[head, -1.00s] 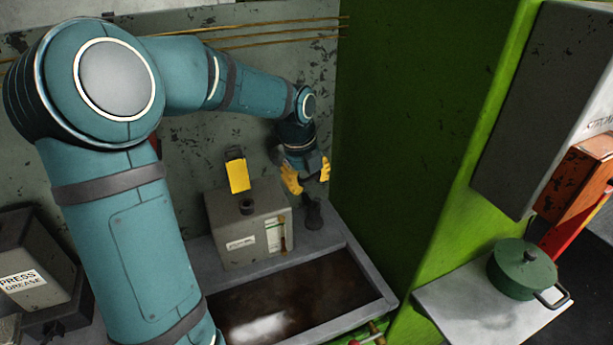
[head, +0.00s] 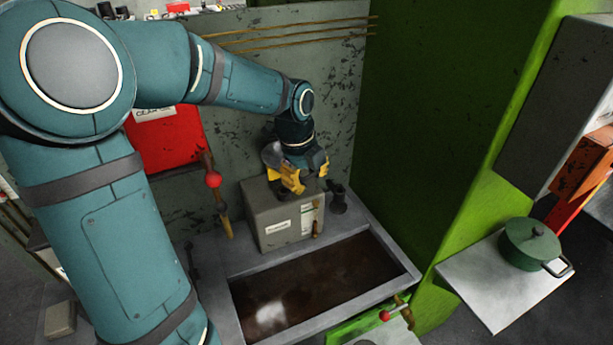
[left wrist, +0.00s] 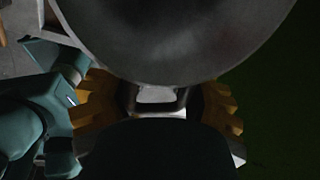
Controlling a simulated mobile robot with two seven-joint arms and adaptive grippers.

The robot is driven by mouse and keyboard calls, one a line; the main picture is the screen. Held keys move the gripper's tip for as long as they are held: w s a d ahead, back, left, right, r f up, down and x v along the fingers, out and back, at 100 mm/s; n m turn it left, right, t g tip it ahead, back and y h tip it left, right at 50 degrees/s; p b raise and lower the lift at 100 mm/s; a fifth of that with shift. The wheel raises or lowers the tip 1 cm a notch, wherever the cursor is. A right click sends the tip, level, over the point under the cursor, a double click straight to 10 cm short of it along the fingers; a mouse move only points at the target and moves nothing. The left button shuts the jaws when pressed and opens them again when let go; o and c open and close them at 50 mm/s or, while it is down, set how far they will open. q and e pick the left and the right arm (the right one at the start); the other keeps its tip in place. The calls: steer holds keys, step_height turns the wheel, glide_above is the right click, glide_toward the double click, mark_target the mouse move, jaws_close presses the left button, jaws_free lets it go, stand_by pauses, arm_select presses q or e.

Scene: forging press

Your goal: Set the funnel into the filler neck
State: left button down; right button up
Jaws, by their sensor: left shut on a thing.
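My left gripper (head: 290,185), with yellow fingers, is right above the grey tank box (head: 280,230) in the head view. It is shut on the funnel, whose large grey round bowl (left wrist: 170,40) fills the top of the left wrist view. A small looped grip of the funnel sits between the yellow fingers (left wrist: 158,105). The filler neck on the tank top is hidden behind the gripper. The spout is hidden too, so I cannot tell whether it is in the neck. My right gripper is not in view.
A dark flared object (head: 338,200) stands close to the right of the tank. A brown-stained tray (head: 410,270) with a raised grey rim lies in front. A red-knobbed lever (head: 213,181) is at left, and a green wall (head: 420,130) rises at right.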

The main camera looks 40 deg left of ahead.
arm_select(q)
steer(key=shift+w+a+f+b, duration=0.4)
steer(key=shift+a+f, duration=0.25)
steer(key=shift+f, duration=0.1)
steer(key=shift+w+a+f+b, duration=0.25)
steer(key=shift+a+f+b, duration=0.15)
steer(key=shift+a+f, duration=0.3)
steer(key=shift+d+f+b, duration=0.1)
steer(key=shift+f+b, duration=1.5)
steer(key=shift+f, duration=0.75)
stand_by(1.0)
steer(key=shift+c, duration=1)
jaws_free()
steer(key=shift+r, duration=0.15)
steer(key=r, duration=0.4)
steer(key=s+r, duration=0.1)
steer(key=r, duration=0.2)
steer(key=s+a+r, duration=0.1)
steer(key=r, duration=0.3)
steer(key=shift+r, duration=0.3)
